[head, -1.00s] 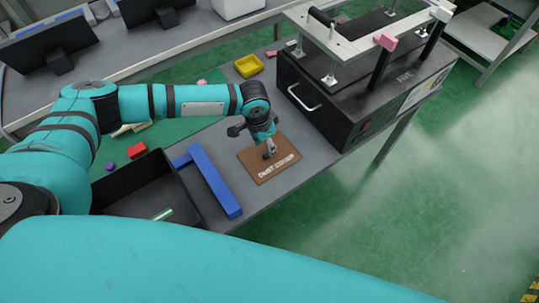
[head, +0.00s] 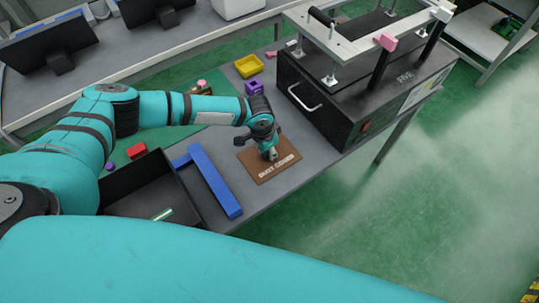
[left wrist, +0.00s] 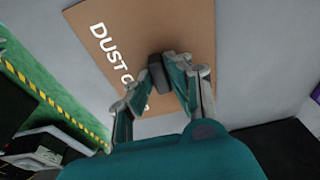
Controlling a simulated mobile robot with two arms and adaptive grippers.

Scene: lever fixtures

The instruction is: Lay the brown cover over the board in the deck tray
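The brown cover (head: 254,160), lettered in white, lies flat on the grey bench. In the left wrist view, the cover (left wrist: 190,30) fills the upper middle and shows "DUST C" before a finger hides the rest. My left gripper (head: 269,153) points down at the cover's middle. In the left wrist view, its fingertips (left wrist: 160,76) are beside a small dark block (left wrist: 157,72) over the cover; I cannot tell whether they press on it. I cannot clearly make out a board or which part is the deck tray. My right gripper is not in view.
A black open bin (head: 130,172) with a pale green strip (head: 162,214) inside stands at the left. Blue bars (head: 213,180) lie between bin and cover. A black machine (head: 325,105) with a raised frame stands behind right. Yellow (head: 248,66) and purple (head: 254,87) parts lie behind.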

